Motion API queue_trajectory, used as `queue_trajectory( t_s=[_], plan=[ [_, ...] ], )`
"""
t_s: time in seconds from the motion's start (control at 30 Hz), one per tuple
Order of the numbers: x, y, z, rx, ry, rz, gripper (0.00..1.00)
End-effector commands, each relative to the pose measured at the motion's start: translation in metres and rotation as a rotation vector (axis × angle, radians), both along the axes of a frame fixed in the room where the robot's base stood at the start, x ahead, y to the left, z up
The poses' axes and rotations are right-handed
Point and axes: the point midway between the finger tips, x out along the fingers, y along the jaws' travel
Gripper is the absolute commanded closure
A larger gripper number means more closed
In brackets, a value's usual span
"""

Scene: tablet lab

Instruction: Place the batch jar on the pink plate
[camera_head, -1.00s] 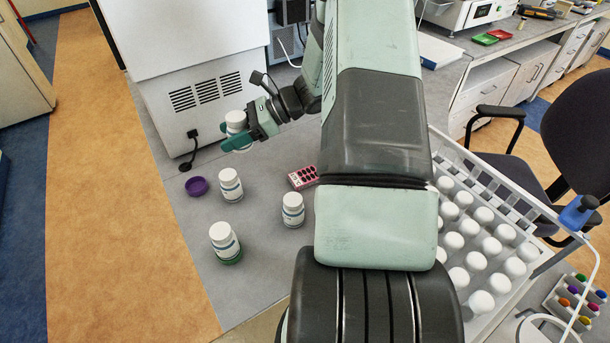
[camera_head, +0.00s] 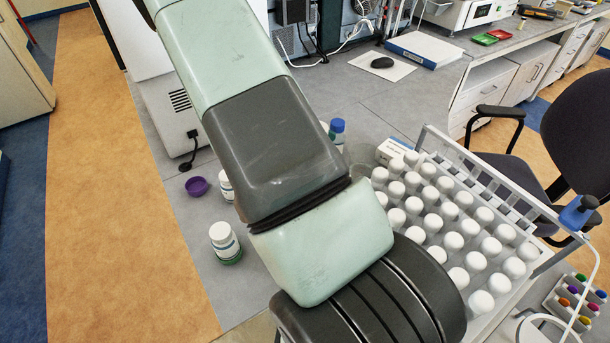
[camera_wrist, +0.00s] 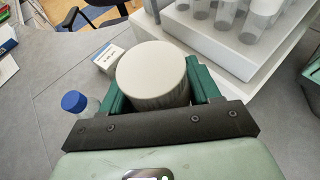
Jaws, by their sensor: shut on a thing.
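In the wrist view my gripper (camera_wrist: 155,84) has its two green fingers on either side of a white-lidded jar (camera_wrist: 152,66) and is shut on it. I look down on the lid, so any label on the jar is hidden. In the head view my arm covers the gripper and the held jar. I see no pink plate in either current view. Another white jar (camera_head: 223,236) stands on a green dish (camera_head: 232,259), and a further jar (camera_head: 226,183) is partly hidden by my arm.
A purple dish (camera_head: 197,187) lies empty on the grey bench. A rack of white-capped containers (camera_head: 522,290) fills the right; its edge (camera_wrist: 212,50) is close to the held jar. A blue-capped bottle (camera_wrist: 75,103) and a small white box (camera_wrist: 107,58) stand near my gripper.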

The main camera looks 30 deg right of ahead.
Motion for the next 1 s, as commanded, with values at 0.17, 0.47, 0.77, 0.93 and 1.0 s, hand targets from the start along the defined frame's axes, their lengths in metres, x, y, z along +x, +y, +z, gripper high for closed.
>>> queue_trajectory(
  t_s=[0.17,0.47,0.77,0.93,1.0],
  plan=[
    [0.033,-0.019,0.03,0.0,-0.003,0.334,0.77],
    [0.077,-0.025,0.061,-0.001,-0.004,0.658,0.77],
    [0.087,-0.025,0.019,0.001,0.003,0.726,0.77],
    [0.087,-0.025,-0.016,0.0,0.001,0.724,0.77],
    [0.087,-0.025,-0.028,0.001,0.001,0.725,0.77]
  ],
)
